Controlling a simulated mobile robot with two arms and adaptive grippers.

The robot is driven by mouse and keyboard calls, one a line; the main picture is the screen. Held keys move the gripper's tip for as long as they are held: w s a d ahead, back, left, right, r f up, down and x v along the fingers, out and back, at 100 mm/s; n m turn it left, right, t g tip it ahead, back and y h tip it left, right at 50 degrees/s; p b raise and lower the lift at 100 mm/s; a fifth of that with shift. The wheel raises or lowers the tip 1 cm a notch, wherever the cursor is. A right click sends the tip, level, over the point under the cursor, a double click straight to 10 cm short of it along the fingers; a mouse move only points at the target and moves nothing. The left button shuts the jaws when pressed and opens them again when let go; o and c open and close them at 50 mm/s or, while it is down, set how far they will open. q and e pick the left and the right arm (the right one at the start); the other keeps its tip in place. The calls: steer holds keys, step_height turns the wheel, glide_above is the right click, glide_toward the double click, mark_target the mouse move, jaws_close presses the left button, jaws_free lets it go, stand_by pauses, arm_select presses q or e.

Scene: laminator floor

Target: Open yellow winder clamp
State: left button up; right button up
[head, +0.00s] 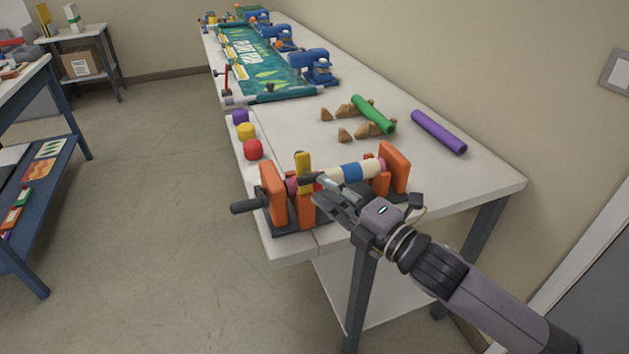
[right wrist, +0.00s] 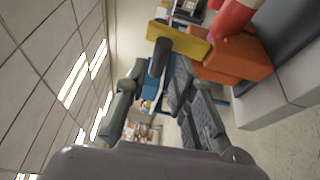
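The yellow winder clamp (head: 303,172) stands upright at the front orange upright of the winder (head: 272,192). In the right wrist view the clamp (right wrist: 180,40) is a yellow bar with a black grip (right wrist: 159,58) on its end, in front of an orange block (right wrist: 235,58). My right gripper (head: 325,188) is close beside the clamp, over the winder. In the wrist view its fingers (right wrist: 155,88) are apart, with the black grip showing beyond and between the tips. I cannot tell whether they touch it. My left gripper is not in view.
A striped roll (head: 350,171) lies between the winder's uprights. A black crank handle (head: 247,206) sticks out left. Red, yellow and purple knobs (head: 246,131) line the table's left edge. Green (head: 373,114) and purple (head: 438,131) tubes lie behind. The table's right front corner is bare.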

steer(key=v, duration=0.7)
